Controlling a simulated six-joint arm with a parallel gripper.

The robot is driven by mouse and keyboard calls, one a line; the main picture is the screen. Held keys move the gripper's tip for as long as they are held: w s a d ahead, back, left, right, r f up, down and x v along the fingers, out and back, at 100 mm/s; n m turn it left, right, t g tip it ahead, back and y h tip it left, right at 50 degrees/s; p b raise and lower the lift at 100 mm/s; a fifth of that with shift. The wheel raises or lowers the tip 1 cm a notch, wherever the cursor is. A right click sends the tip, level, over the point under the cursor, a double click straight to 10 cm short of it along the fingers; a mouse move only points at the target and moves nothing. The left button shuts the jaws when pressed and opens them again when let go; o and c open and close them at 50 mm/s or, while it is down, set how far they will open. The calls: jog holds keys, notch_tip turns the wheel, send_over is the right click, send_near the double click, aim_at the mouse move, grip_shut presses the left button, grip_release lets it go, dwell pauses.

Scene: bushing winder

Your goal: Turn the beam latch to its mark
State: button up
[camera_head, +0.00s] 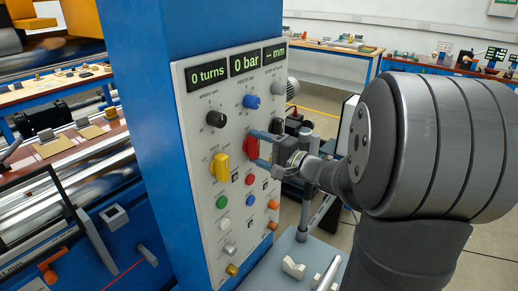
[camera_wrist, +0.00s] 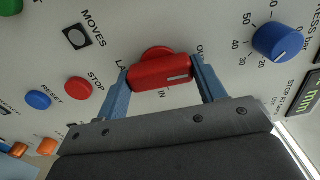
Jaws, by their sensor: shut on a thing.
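The beam latch is a red bar-shaped knob (camera_head: 251,147) on the pale control panel, right of the yellow knob. In the wrist view the red knob (camera_wrist: 160,73) lies nearly crosswise, slightly tilted, with a pale line on its right part. The lettering "IN" is just below it, "OUT" is at its upper right, and a partly hidden label starting "LA" is at its left. My gripper (camera_head: 262,149) reaches the knob from the right. In the wrist view the two blue fingers of my gripper (camera_wrist: 163,80) are shut on its two ends.
The panel (camera_head: 206,128) also carries a black dial (camera_head: 216,119), a blue dial (camera_head: 251,102), a yellow knob (camera_head: 220,167) and several coloured buttons below. Displays read "0 turns" and "0 bar". In the wrist view, a blue dial (camera_wrist: 278,42) is close to the right finger.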

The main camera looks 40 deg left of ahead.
jog(key=shift+n, duration=0.3)
jog(key=o, duration=1)
jog(key=d, duration=1.7)
jog(key=shift+d, duration=0.2)
jog(key=shift+a, duration=0.1)
jog(key=a, duration=1.7)
